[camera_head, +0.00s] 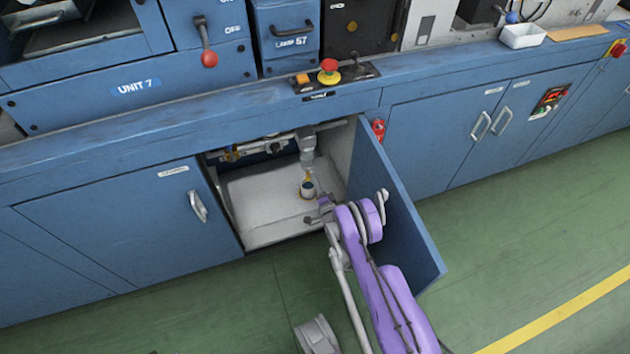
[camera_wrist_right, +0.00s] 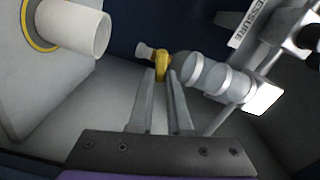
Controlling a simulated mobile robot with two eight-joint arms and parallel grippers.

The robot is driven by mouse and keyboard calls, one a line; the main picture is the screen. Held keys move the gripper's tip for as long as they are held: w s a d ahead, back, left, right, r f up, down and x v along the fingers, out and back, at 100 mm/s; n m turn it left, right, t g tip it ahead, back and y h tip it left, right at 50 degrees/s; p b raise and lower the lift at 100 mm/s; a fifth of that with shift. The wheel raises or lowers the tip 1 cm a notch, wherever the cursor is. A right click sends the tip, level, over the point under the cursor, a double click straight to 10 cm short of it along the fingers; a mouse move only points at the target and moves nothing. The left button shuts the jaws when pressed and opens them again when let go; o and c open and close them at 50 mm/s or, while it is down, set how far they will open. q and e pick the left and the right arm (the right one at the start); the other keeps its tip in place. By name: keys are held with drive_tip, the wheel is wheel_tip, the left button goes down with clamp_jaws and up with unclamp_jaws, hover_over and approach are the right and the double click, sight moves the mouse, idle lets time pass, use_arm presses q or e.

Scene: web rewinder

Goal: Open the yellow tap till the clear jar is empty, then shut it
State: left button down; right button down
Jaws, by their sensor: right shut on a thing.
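The clear jar (camera_head: 307,143) hangs upright inside the open cabinet. In the right wrist view it lies sideways as a pale ringed body (camera_wrist_right: 208,76). The yellow tap (camera_wrist_right: 161,66) sits at the jar's lower end, with a short white spout. My right gripper (camera_wrist_right: 161,82) is shut on the yellow tap, a fingertip on each side. In the head view this gripper (camera_head: 318,211) reaches in at the cabinet mouth. I cannot make out the liquid level in the jar. My left gripper is not in view.
The blue door (camera_head: 405,215) stands open just right of my right arm. Pipes run under the cabinet top. A red bottle-like object (camera_head: 378,129) is beside the door hinge. The green floor is clear.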

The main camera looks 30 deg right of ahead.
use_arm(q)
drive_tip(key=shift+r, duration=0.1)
use_arm(e)
drive_tip(key=shift+w+f+m, duration=0.1)
drive_tip(key=shift+m, duration=1.4)
drive_tip(key=c, duration=0.9)
unclamp_jaws()
drive_tip(key=shift+o, duration=0.2)
drive_tip(key=shift+f, duration=0.1)
